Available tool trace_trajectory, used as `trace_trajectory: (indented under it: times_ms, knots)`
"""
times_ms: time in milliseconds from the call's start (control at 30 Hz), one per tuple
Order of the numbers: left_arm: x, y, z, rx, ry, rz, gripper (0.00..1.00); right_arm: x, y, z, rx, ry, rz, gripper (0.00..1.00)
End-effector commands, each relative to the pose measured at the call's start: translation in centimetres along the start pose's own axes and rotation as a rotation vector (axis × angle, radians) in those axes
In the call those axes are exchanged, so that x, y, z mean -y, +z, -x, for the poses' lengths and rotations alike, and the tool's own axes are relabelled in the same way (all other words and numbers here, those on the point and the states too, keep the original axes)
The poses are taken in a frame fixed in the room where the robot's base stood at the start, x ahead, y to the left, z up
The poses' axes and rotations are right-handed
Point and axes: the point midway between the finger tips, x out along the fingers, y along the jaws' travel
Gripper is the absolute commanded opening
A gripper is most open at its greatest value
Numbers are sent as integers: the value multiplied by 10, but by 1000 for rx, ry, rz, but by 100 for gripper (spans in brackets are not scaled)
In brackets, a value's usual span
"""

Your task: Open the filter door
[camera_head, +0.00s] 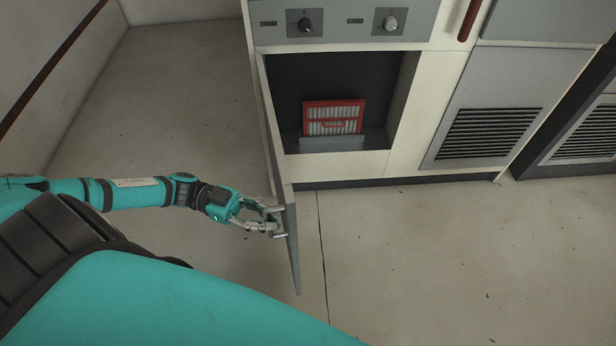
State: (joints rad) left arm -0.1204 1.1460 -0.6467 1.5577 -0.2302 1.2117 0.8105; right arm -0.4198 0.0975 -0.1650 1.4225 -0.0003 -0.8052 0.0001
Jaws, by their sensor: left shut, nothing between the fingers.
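The filter door (292,240) is a thin grey panel hinged at the left edge of a cabinet opening. It stands swung wide open, seen almost edge-on, and points out toward me. Behind it the filter compartment (385,90) is exposed, with a red-framed filter (333,118) with white pleats inside. My left gripper (279,222) is shut with nothing between its fingers. Its fingertips are at the door's left face, near the outer end; I cannot tell whether they touch it. My right gripper is not in view.
Above the opening is a grey panel with a black knob (305,24) and a silver knob (390,23). A red handle (469,20) is at upper right. Vented grey panels (488,133) stand to the right. The floor (430,260) in front is clear. A wall (60,70) is at left.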

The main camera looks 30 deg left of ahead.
Motion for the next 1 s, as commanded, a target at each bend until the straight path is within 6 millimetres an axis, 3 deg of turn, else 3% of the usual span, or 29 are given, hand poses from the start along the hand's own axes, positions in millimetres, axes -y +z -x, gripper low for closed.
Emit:
trace_trajectory:
  times_ms: [33, 200, 400, 900, 1000]
  knots:
    - [-5, 0, 15, 5, 25, 0, 0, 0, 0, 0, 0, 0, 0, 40]
    - [-21, 0, 49, 4, 42, 1, 0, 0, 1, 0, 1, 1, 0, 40]
    - [-29, -1, 70, 1, 41, -2, 0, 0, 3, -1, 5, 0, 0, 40]
    - [-31, -1, 76, 0, 40, -4, 0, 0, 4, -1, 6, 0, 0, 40]
    - [-31, -1, 76, 0, 40, -4, 12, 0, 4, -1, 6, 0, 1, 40]
